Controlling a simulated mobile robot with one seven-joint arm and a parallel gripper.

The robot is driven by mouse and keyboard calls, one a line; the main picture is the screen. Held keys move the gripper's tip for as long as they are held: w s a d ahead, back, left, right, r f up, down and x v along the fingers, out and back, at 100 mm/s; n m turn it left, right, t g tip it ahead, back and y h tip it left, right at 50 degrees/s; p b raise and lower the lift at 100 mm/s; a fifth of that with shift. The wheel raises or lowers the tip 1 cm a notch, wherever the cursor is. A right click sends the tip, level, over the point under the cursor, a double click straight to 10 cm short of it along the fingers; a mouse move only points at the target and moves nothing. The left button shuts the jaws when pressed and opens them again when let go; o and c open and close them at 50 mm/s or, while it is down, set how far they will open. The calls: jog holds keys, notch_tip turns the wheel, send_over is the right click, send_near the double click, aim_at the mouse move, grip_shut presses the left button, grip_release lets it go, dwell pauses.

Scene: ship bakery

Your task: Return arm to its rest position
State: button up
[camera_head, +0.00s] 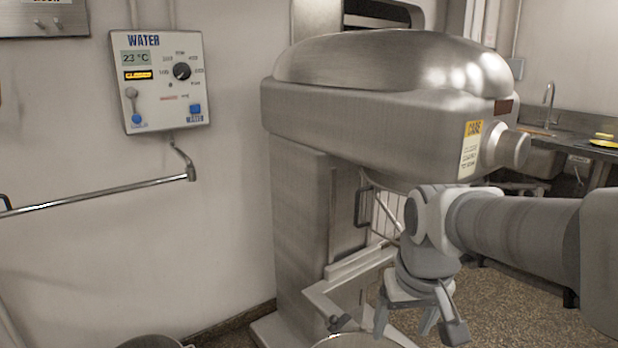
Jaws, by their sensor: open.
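My arm reaches in from the right edge of the head view. My gripper (418,338) hangs at its end, pointing down, in the lower middle-right of the picture. Its fingers are spread apart and I see nothing between them. It is in front of a large metal mixer (370,105), below the mixer's head and to the right of its column.
A water control panel (160,82) is on the left wall, with a metal pipe (100,194) below it. Rims of round metal vessels show at the bottom edge. A sink counter with a faucet (548,104) stands at the back right. Speckled floor shows behind my gripper.

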jog(key=s+r+t, duration=0.2)
jog(key=s+t, duration=0.1)
jog(key=s, duration=0.7)
notch_tip(320, 180, up, 18)
jog(key=p, duration=1.8)
jog(key=shift+m, duration=0.3)
jog(key=c, duration=0.4)
jog(key=shift+d, duration=0.1)
jog(key=shift+d, duration=0.1)
